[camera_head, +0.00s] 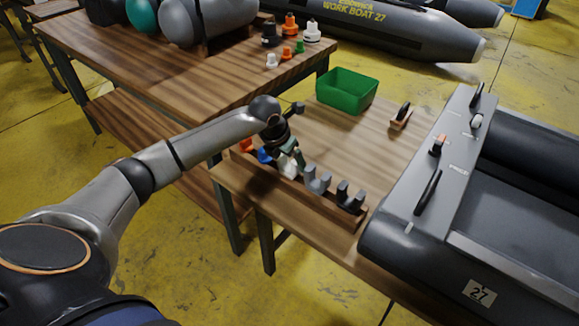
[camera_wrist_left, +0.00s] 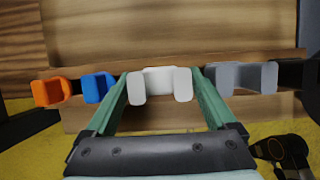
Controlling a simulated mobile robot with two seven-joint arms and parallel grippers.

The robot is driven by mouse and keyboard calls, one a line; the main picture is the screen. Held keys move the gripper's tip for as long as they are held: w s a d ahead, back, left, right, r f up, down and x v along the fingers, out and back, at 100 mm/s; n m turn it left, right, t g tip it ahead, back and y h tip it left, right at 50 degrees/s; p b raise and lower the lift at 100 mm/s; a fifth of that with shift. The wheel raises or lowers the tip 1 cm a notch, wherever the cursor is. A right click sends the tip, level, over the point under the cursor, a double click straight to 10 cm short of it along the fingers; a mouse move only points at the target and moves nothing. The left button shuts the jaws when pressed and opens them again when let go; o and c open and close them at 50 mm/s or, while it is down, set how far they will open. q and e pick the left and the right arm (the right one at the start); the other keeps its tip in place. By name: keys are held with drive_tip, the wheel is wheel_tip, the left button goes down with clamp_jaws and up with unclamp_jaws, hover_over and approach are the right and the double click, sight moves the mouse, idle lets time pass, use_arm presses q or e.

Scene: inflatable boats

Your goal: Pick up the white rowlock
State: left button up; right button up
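The white rowlock (camera_head: 287,167) stands in a row of rowlocks on a wooden rack (camera_head: 325,208) along the near edge of the workbench. In the left wrist view the white rowlock (camera_wrist_left: 160,84) is a U-shaped piece centred between the green fingers. My left gripper (camera_head: 291,156) reaches down at it from above. In the left wrist view the fingers of my left gripper (camera_wrist_left: 160,90) are apart, one on each side of the rowlock. They are very close to its sides; I cannot tell whether they touch. My right gripper is not in view.
An orange rowlock (camera_wrist_left: 53,91) and a blue rowlock (camera_wrist_left: 98,87) flank it on the left. A grey rowlock (camera_wrist_left: 243,77) is close on the right, then a black one (camera_head: 350,198). A green bin (camera_head: 347,92) stands behind; a grey inflatable boat (camera_head: 410,205) is at right.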

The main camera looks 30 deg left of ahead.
use_arm(q)
drive_tip(key=c, duration=1)
drive_tip(key=shift+r, duration=0.15)
wheel_tip(320, 180, up, 11)
drive_tip(key=shift+p, duration=1.2)
